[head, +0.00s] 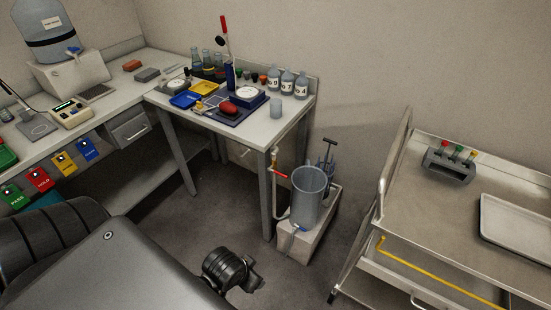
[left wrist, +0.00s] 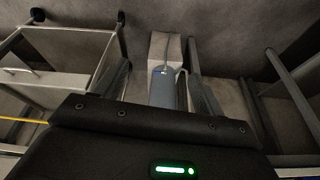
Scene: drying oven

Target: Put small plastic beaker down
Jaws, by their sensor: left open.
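My right gripper is in neither view.
Bottles, flasks, a yellow and a blue tray and a scale (head: 250,95) crowd the side table.

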